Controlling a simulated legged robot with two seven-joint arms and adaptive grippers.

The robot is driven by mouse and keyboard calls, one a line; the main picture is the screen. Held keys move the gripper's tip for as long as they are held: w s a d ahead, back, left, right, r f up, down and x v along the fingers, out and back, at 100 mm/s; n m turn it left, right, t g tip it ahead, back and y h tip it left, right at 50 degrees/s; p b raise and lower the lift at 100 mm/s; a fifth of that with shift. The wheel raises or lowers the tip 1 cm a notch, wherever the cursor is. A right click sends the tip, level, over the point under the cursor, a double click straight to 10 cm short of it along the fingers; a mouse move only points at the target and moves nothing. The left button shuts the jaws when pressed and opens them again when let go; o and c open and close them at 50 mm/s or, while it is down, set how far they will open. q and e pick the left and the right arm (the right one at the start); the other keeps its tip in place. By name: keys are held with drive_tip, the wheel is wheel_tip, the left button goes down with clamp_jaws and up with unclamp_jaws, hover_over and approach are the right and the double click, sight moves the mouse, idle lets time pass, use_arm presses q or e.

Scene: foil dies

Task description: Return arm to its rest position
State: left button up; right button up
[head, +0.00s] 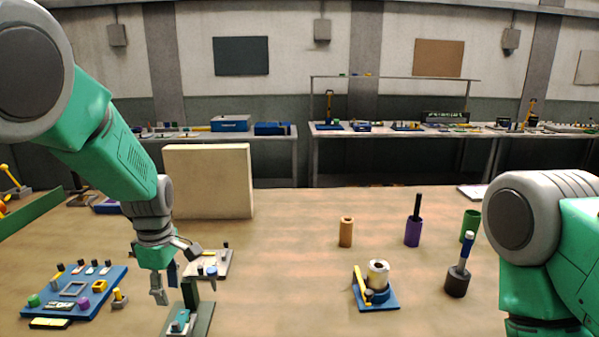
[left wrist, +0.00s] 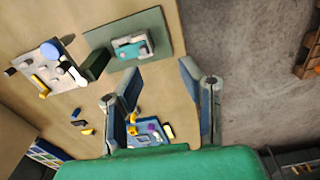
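My left arm (head: 110,150) reaches down from the upper left of the head view. Its gripper (head: 165,282) hangs over the table beside a dark green upright on a grey-green plate (head: 203,322). In the left wrist view the two fingers of this gripper (left wrist: 158,72) are well apart with nothing between them. The plate (left wrist: 172,44) with a teal piece on it lies beyond the fingertips there. My right arm (head: 545,240) shows at the right edge of the head view. Its gripper is out of the picture.
A blue board (head: 118,290) with small parts lies at left, and a pale board (head: 222,257) lies behind the gripper. A beige panel (head: 208,180) stands behind. A blue stand with a roll (head: 378,272), a tan cylinder (head: 346,232) and a purple cup (head: 413,233) stand right. The middle table is clear.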

use_arm(q)
drive_tip(key=s+a+f+m+y+b, duration=0.15)
drive_tip(key=s+f+m+b, duration=0.3)
drive_tip(key=s+f, duration=0.7)
drive_tip(key=s+a+f+m+h+b, duration=0.15)
drive_tip(key=s+f+m+b, duration=0.35)
drive_tip(key=f, duration=1.2)
drive_tip(key=s+d+f+m+b, duration=0.1)
drive_tip(key=s+f+m, duration=0.3)
drive_tip(key=s, duration=0.5)
drive_tip(key=s+f+m+b, duration=0.3)
drive_tip(key=s+f+m, duration=0.1)
drive_tip(key=s, duration=0.6)
drive_tip(key=shift+d+m+t+b, duration=0.3)
drive_tip(key=shift+d+m, duration=0.05)
